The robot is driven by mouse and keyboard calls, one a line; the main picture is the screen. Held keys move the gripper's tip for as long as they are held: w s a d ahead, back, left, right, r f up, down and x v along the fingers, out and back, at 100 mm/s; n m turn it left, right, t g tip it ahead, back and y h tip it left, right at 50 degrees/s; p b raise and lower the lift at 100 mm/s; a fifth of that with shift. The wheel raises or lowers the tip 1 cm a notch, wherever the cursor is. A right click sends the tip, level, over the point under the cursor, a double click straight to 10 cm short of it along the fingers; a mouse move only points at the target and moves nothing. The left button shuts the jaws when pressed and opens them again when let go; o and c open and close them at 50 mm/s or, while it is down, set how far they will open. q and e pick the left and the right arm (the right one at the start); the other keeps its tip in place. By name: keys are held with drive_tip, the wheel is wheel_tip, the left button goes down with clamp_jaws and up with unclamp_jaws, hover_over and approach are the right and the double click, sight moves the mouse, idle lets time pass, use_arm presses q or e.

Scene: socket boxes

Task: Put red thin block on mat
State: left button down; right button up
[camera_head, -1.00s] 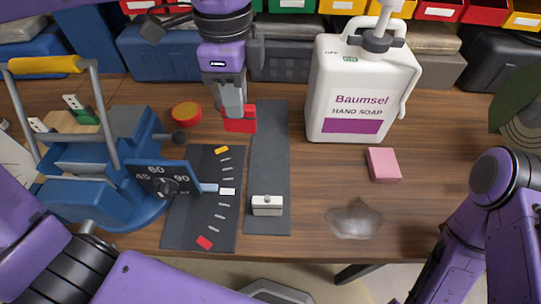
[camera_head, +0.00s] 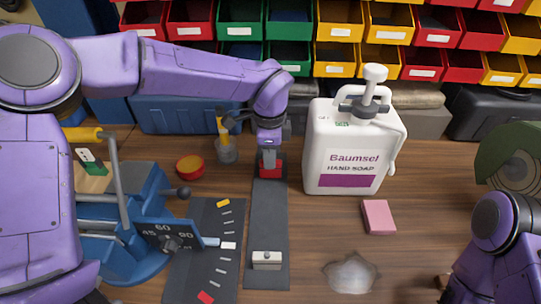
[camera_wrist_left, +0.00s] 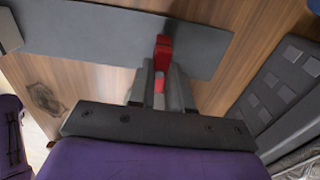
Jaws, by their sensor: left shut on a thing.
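The red thin block (camera_head: 270,173) is between the fingers of my left gripper (camera_head: 269,164), which is shut on it. In the head view they are over the far end of the long dark grey mat (camera_head: 268,222). In the left wrist view, the red block (camera_wrist_left: 163,50) sticks out past the fingertips of the gripper (camera_wrist_left: 160,82) and overlaps the grey mat (camera_wrist_left: 90,32). I cannot tell whether the block touches the mat. My right arm shows at the lower right, but its gripper is not in view.
A small pale box (camera_head: 266,261) sits on the mat's near end. A marked dark sheet (camera_head: 205,250) and a blue angle device (camera_head: 140,245) lie left. A soap jug (camera_head: 350,150), pink block (camera_head: 378,217) and clear lump (camera_head: 350,274) are right. A red-yellow disc (camera_head: 190,167) is left.

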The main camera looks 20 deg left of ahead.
use_arm(q)
drive_tip(key=shift+f, duration=0.85)
drive_tip(key=c, duration=1.1)
unclamp_jaws()
drive_tip(key=shift+o, duration=0.2)
drive_tip(key=shift+r, duration=0.4)
wheel_tip(320, 180, up, 12)
drive_tip(key=b, duration=0.1)
drive_tip(key=shift+f, duration=0.15)
